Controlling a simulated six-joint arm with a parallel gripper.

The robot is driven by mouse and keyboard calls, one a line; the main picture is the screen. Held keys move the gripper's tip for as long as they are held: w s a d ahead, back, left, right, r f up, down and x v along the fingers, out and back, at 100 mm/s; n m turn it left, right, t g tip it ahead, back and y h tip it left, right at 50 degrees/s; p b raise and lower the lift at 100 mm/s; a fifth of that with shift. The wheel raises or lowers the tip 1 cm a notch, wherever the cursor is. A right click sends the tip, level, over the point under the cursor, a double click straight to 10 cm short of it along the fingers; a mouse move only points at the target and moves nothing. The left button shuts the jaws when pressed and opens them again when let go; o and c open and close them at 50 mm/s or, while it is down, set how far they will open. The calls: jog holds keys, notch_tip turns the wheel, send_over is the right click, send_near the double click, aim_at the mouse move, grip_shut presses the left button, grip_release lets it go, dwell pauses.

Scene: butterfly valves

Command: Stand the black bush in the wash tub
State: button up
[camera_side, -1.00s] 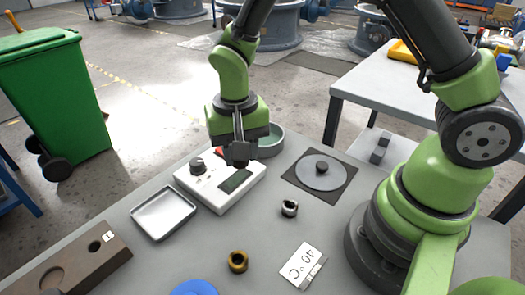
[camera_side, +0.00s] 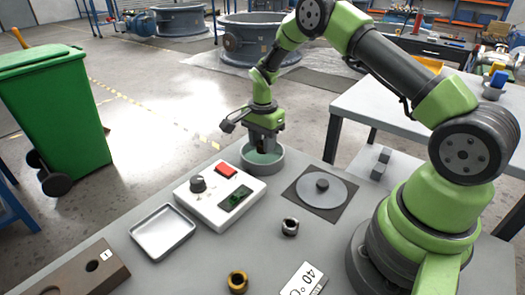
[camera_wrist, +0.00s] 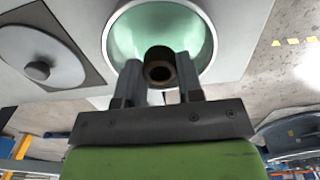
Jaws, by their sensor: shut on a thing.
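The wash tub (camera_side: 270,166) is a round grey tub with a pale green inside at the far edge of the table. It also shows in the wrist view (camera_wrist: 125,35). My gripper (camera_side: 265,146) points down over the tub, with its fingertips at or inside the rim. In the wrist view my gripper (camera_wrist: 160,82) is shut on the black bush (camera_wrist: 159,54), a dark ring with a brownish bore. The bush shows against the tub's inside, its open end facing the camera. I cannot tell whether it touches the tub floor. The side view hides the bush.
A white control box (camera_side: 218,205) with a red button and a knob stands in front of the tub. A grey disc (camera_side: 335,195) on a dark plate lies to the right. A metal tray (camera_side: 162,232), a steel ring (camera_side: 290,227) and a brass ring (camera_side: 237,282) lie nearer.

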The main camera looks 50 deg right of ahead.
aim_at(263, 161)
jog(key=shift+f, duration=1.5)
jog(key=shift+f, duration=0.15)
jog(key=o, duration=0.9)
jog(key=shift+o, duration=0.2)
